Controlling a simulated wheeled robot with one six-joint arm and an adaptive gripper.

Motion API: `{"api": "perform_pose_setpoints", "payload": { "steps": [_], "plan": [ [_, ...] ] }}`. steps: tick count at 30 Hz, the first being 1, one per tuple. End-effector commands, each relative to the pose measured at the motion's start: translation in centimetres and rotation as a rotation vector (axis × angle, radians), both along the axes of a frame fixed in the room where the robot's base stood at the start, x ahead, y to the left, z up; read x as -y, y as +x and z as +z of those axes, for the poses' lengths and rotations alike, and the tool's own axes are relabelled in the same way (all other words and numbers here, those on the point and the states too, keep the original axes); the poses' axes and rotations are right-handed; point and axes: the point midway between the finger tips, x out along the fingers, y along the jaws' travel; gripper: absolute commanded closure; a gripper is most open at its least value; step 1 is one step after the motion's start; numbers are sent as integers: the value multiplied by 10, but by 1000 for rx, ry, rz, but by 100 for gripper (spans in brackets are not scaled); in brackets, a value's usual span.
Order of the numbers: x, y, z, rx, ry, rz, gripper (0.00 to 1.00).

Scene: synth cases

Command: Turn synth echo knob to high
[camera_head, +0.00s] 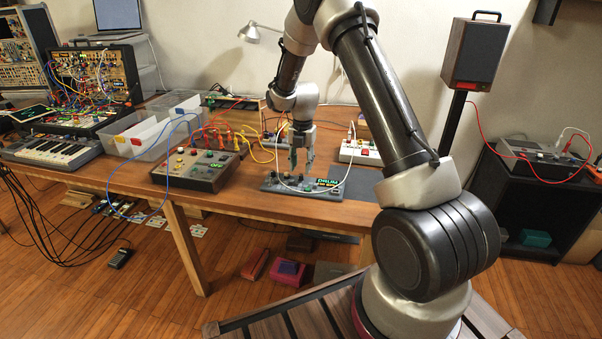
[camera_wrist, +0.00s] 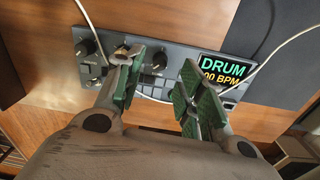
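A grey synth (camera_head: 281,186) with a lit screen reading DRUM lies on the wooden table in the head view. In the wrist view the synth (camera_wrist: 215,96) shows several black knobs along its left part. My gripper (camera_head: 301,158) points down over this synth. In the wrist view my gripper (camera_wrist: 162,75) has its two green-padded fingers apart, with a black knob (camera_wrist: 156,61) showing between and beyond them. I cannot tell whether the fingers touch the panel. No label reading echo is legible, so I cannot tell which knob it is. The left finger hides part of the panel.
A white cable (camera_wrist: 84,14) crosses the synth by my fingers. Another synth box (camera_head: 195,169) with patch cables stands to the left, and a white box with knobs (camera_head: 360,151) stands behind right. A dark mat (camera_head: 355,184) lies right of the synth.

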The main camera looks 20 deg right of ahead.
Motion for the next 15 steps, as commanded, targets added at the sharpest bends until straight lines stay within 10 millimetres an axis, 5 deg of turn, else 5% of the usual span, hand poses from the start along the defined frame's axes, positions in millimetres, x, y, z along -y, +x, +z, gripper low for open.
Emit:
{"api": "perform_pose_setpoints", "payload": {
  "steps": [6, 15],
  "plan": [
    [-1, 0, -31, -1, 1, -1, 61],
    [-1, 1, -38, 0, 0, -2, 61]
  ]
}}
